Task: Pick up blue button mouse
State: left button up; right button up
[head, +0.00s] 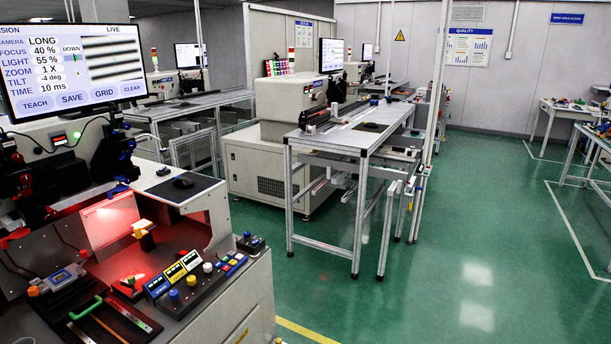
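A dark computer mouse (183,183) lies on a black mouse pad (164,191) on top of the machine at the left. It is small in the head view, and I cannot make out a blue button on it. A small blue thing (163,171) shows at the back edge of the pad. Neither of my grippers is in view.
A monitor (74,70) stands above the machine. In front of the pad are a red-lit recess (110,220) and a control panel (195,283) with coloured buttons. A metal-framed table (345,140) stands behind. Green floor (470,250) is open at the right.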

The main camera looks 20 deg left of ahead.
aim_at(183, 182)
jog(key=i+l+u, duration=0.1)
jog(key=i+u, duration=0.35)
jog(key=i+l+u, duration=0.3)
jog(key=i+u, duration=0.2)
jog(key=i+l+u, duration=0.45)
